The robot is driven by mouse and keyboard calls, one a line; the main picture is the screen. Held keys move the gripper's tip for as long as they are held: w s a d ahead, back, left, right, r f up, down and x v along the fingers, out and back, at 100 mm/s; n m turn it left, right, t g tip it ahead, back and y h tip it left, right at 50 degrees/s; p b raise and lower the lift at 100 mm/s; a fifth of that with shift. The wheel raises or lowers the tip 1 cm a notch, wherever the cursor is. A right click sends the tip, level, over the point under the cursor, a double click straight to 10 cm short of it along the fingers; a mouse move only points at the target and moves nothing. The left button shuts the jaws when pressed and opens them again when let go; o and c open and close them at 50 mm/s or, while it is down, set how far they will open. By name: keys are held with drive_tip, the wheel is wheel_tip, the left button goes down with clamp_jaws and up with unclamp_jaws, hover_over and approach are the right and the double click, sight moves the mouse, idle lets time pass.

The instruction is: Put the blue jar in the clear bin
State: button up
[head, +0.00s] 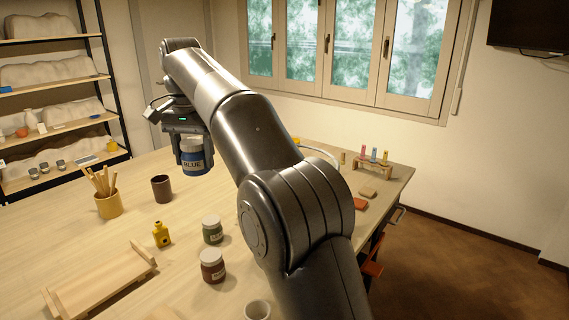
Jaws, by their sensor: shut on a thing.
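The blue jar (194,166), with a pale lid and a label reading BLUE, is held upright between the fingers of my gripper (193,154). The gripper is shut on it and points down. The jar appears to be above the table, near its far side. I cannot make out the clear bin for certain. A curved pale rim (322,153) shows just right of my arm, mostly hidden behind it, and I cannot tell what it belongs to.
The wooden table (120,235) holds a green-labelled jar (212,230), a red-brown jar (213,266), a yellow bottle (161,235), a dark cup (162,188), a tool pot (107,204), a wooden rack (100,284) and a tube stand (374,164). My arm hides the table's middle.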

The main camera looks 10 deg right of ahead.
drive_tip(key=w+d+m, duration=0.4)
drive_tip(key=d, duration=0.8)
drive_tip(key=w+d+m, duration=0.3)
drive_tip(key=d+m, duration=0.1)
drive_tip(key=d, duration=0.8)
drive_tip(key=f, duration=2.8)
drive_tip(key=shift+w+a, duration=0.1)
drive_tip(key=shift+a, duration=0.15)
drive_tip(key=shift+f, duration=0.1)
drive_tip(key=o, duration=1.1)
drive_tip(key=shift+o, duration=0.2)
wheel_tip(320, 180, up, 12)
